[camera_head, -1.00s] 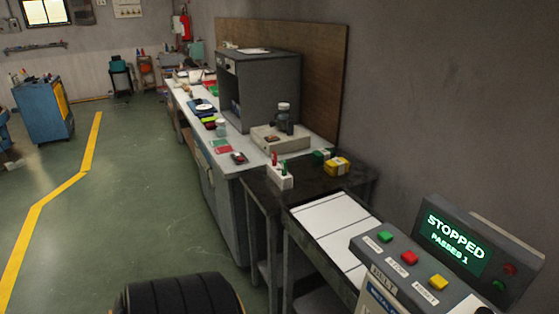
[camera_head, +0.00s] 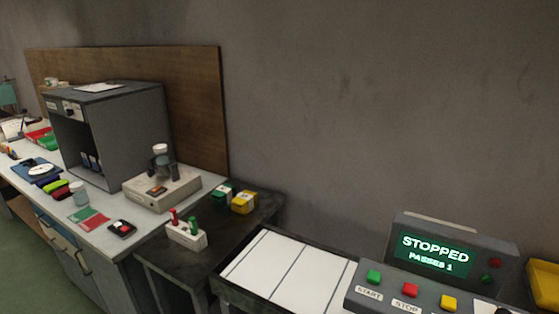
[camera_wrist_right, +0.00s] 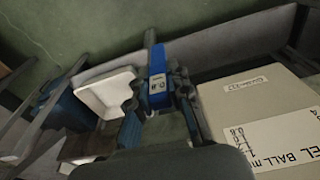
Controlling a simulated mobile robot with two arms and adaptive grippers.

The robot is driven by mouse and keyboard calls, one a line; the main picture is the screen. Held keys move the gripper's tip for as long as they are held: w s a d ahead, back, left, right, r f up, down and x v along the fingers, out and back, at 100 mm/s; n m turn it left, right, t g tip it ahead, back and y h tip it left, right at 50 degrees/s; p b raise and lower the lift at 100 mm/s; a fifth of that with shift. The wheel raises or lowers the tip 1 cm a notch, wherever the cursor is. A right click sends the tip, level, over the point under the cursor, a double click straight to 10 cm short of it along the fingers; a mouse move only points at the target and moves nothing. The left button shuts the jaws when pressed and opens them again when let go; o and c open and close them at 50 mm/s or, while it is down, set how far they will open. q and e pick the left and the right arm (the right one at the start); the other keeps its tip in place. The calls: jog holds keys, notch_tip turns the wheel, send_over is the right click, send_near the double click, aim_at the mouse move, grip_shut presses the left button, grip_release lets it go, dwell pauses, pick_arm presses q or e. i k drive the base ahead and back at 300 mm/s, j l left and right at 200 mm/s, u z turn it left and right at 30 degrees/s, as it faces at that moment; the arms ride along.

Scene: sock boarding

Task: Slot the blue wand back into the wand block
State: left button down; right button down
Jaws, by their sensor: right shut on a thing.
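The white wand block (camera_head: 187,236) stands on the dark side table (camera_head: 205,262) in the head view. A red-topped wand (camera_head: 173,216) and a green-topped wand (camera_head: 193,225) stand upright in it. In the right wrist view my right gripper (camera_wrist_right: 164,75) is shut on a blue piece, the blue wand (camera_wrist_right: 157,62), with a small dark mark on a pale patch. The wand's lower part is hidden by the gripper. Neither gripper shows in the head view, so I cannot tell how far the wand is from the block.
A green box (camera_head: 221,195) and a yellow box (camera_head: 243,202) stand behind the block. To its right are a white-panelled belt (camera_head: 285,268) and a control box reading STOPPED (camera_head: 435,255). The wrist view shows a white tray (camera_wrist_right: 106,92) and a labelled pale box (camera_wrist_right: 255,105).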

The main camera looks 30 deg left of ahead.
aim_at(181, 235)
jog(key=j, duration=0.45)
jog(key=k+j+z, duration=0.15)
jog(key=j, duration=0.75)
jog(key=k+j+z, duration=0.1)
jog(key=j, duration=0.35)
jog(key=k+j+z, duration=0.1)
jog(key=j, duration=0.35)
jog(key=k+j, duration=0.15)
jog(key=j, duration=0.3)
